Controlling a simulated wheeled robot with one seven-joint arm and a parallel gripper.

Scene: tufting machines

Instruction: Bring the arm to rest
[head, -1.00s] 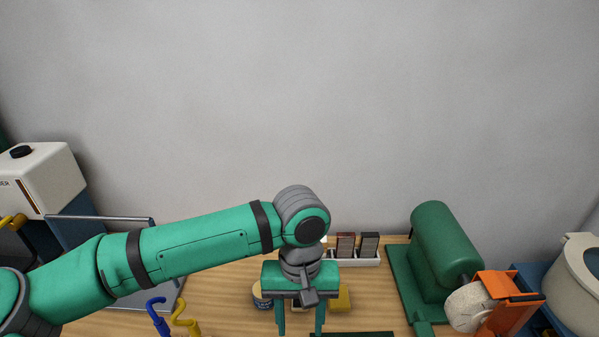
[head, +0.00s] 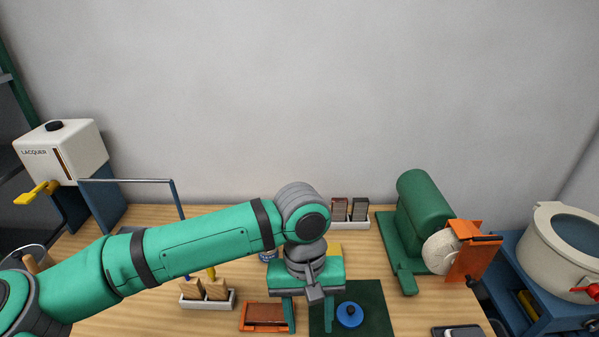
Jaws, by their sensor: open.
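My green arm reaches in from the lower left in the head view, bent down at the grey wrist. My gripper (head: 309,314) hangs fingers down over the workbench (head: 150,320), its two green fingers apart with nothing seen between them. The fingers are in front of the left part of a dark green mat (head: 375,318). A blue round piece with a dark knob (head: 350,314) lies on the mat just right of the gripper. An orange tray (head: 263,318) lies just left of it. I cannot tell how high the fingertips are.
A green motor with a pale wheel (head: 425,213) stands at right, with a cream pot (head: 560,245) beyond it. A lacquer dispenser (head: 75,150) stands at left. White holders stand at the back (head: 352,222) and front left (head: 208,302). A dark flat device (head: 458,331) lies front right.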

